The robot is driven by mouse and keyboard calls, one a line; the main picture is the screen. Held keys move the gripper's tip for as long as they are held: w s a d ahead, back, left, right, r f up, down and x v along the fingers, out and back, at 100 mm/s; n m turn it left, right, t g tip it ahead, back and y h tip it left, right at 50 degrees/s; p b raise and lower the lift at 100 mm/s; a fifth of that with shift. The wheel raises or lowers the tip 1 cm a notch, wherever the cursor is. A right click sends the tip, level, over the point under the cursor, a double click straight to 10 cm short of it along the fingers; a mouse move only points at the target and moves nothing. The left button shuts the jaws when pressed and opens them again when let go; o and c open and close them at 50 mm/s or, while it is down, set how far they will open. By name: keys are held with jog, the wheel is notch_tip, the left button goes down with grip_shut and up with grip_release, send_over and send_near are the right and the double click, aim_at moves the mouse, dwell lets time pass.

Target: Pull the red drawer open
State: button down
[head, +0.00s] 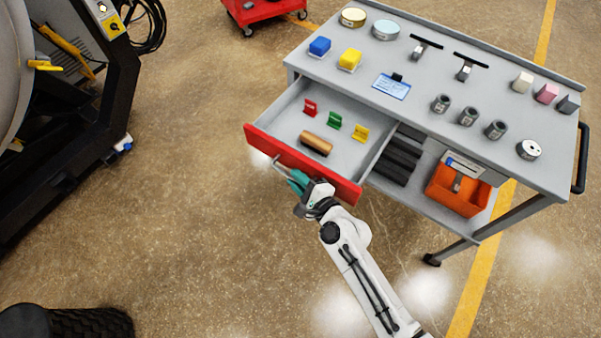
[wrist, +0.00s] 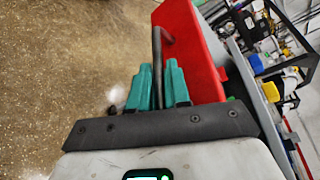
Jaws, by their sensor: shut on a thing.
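The red drawer (head: 338,186) of the grey cart stands pulled out, its red front facing me. Inside it lie a red, a green and a yellow piece (head: 361,133) and a tan cylinder (head: 316,144). My gripper (head: 296,178) is at the drawer front, its teal fingers on either side of the handle bar (head: 275,164). In the wrist view, the teal fingers (wrist: 160,85) close around the dark handle (wrist: 157,48) beside the red front (wrist: 190,45). Part of the handle is hidden by the fingers.
The cart top (head: 420,115) holds blocks, cans, cylinders and tools. An orange bin (head: 458,190) sits on the lower shelf. A large dark machine (head: 90,110) stands at the left. The floor in front of the drawer is clear to the left of my arm.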

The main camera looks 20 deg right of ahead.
jog(key=shift+f, duration=0.1)
jog(key=c, duration=1.4)
grip_release()
jog(key=shift+c, duration=0.2)
jog(key=shift+d, duration=0.1)
jog(key=b+v, duration=0.1)
jog(key=v, duration=0.9)
jog(key=shift+s, duration=0.35)
jog(key=s+d+n+g+h, duration=0.1)
jog(key=s+d+n+g, duration=0.2)
jog(key=s+n, duration=0.3)
jog(key=s+d+r+n+g+h, duration=0.1)
jog(key=s+d+n+g+h, duration=0.1)
jog(key=s+d+n+g, duration=0.2)
jog(key=s+d+n+g+h, duration=0.1)
jog(key=s+d+n+g, duration=0.3)
jog(key=s+n+g, duration=0.3)
jog(key=s+n, duration=0.2)
jog(key=n, duration=0.1)
jog(key=shift+s+d+r+n+h, duration=0.2)
jog(key=shift+s+r+n+h, duration=0.1)
jog(key=shift+s+r+h, duration=0.1)
